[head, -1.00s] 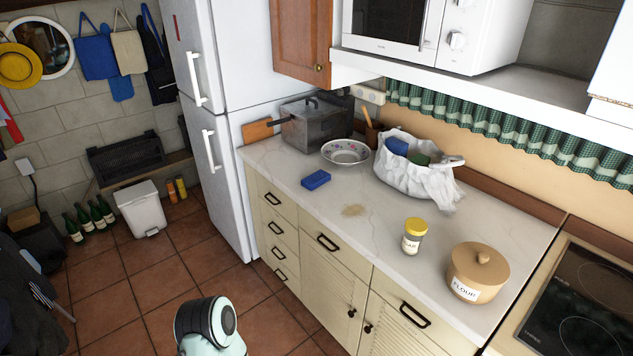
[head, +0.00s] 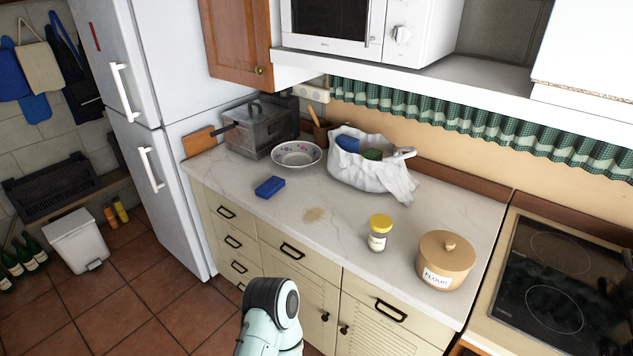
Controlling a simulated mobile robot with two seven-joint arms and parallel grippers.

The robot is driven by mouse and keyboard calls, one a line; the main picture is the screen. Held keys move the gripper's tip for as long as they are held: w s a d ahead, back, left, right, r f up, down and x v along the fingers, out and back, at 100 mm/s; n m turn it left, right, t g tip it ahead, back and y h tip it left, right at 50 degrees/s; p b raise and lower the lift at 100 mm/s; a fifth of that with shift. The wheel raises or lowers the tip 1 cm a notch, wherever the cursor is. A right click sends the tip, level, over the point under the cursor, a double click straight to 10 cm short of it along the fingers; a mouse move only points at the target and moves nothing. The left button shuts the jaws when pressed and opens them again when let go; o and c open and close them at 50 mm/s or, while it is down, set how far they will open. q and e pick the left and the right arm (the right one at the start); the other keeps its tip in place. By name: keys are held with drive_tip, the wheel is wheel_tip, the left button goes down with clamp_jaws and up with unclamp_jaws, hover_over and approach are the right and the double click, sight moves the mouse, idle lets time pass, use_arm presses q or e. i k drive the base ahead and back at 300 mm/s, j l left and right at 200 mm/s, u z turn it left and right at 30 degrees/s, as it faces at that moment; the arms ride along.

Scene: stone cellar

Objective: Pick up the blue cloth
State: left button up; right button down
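A blue folded cloth (head: 270,187) lies flat on the pale marble counter (head: 345,222), towards its left part and near the front edge. It looks like a small thick block. Another blue item (head: 347,145) shows inside the white plastic bag, beside a green one; I cannot tell what it is. A pale green and black part of my arm shows at the bottom, in front of the drawers. Neither of my grippers is in view.
A patterned bowl (head: 297,154), a grey metal pot (head: 258,127) and the white bag (head: 370,177) stand behind the cloth. A yellow-lidded jar (head: 378,236) and a flour canister (head: 446,262) stand to the right. A fridge (head: 150,120) borders the left.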

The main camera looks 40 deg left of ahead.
sight(267, 189)
drive_tip(key=j+z, duration=0.35)
drive_tip(key=j, duration=0.15)
drive_tip(key=j+z, duration=0.35)
drive_tip(key=k+j+z, duration=0.1)
drive_tip(key=j, duration=0.3)
drive_tip(key=k+j+z, duration=0.15)
drive_tip(key=j, duration=0.2)
drive_tip(key=k+j+z, duration=0.1)
drive_tip(key=j, duration=0.3)
drive_tip(key=k+j, duration=0.1)
drive_tip(key=j, duration=0.25)
drive_tip(key=k+j, duration=0.1)
drive_tip(key=j, duration=0.2)
drive_tip(key=k+j+z, duration=0.1)
drive_tip(key=j, duration=0.25)
